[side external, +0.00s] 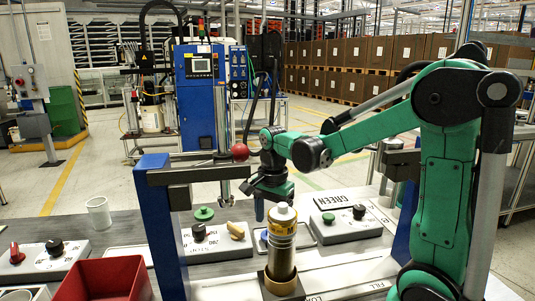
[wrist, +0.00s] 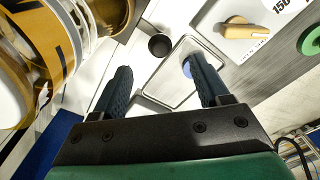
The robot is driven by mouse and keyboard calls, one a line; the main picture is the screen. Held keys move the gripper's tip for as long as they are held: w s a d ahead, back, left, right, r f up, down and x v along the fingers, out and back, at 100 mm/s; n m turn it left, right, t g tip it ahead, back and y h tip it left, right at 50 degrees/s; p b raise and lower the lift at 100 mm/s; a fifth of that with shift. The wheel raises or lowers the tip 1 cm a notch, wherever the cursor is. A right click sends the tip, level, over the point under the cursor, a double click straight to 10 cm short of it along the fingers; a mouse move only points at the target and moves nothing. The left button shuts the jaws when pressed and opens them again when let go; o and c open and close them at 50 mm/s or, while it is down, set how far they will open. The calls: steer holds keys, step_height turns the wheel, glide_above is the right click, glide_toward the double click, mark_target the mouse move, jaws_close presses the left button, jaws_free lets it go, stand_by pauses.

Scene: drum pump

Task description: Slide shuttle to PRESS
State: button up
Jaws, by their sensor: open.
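A metal cylinder with a yellow label (side external: 283,240) stands upright in a brass-coloured cup (side external: 283,285) on the white board (side external: 350,262). The word FILL is printed near the board's front; I cannot read PRESS anywhere. I cannot tell for sure which part is the shuttle. My gripper (side external: 262,212) is open, pointing down just behind and left of the cylinder, under the crossbar. In the wrist view my two fingers (wrist: 160,85) are apart with nothing held between them. The labelled cylinder (wrist: 50,45) is at the upper left there, beside the fingers. A dark round peg or knob (wrist: 160,45) shows beyond them.
A blue-posted frame (side external: 160,225) with a crossbar (side external: 205,173) and a red ball (side external: 239,152) stands close to my gripper. Knob boxes (side external: 215,245) (side external: 345,226) flank a shallow tray (wrist: 170,75). A red bin (side external: 105,280) and white cup (side external: 99,212) are at left.

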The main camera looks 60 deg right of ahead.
steer(key=shift+s, duration=0.1)
steer(key=shift+s+a+t, duration=0.1)
steer(key=shift+s+t, duration=0.5)
steer(key=shift+t, duration=0.4)
steer(key=shift+w+f, duration=0.15)
steer(key=shift+f, duration=0.75)
steer(key=shift+w+f, duration=0.2)
steer(key=shift+f, duration=0.75)
steer(key=shift+w+f, duration=0.15)
steer(key=shift+f, duration=0.75)
jaws_close()
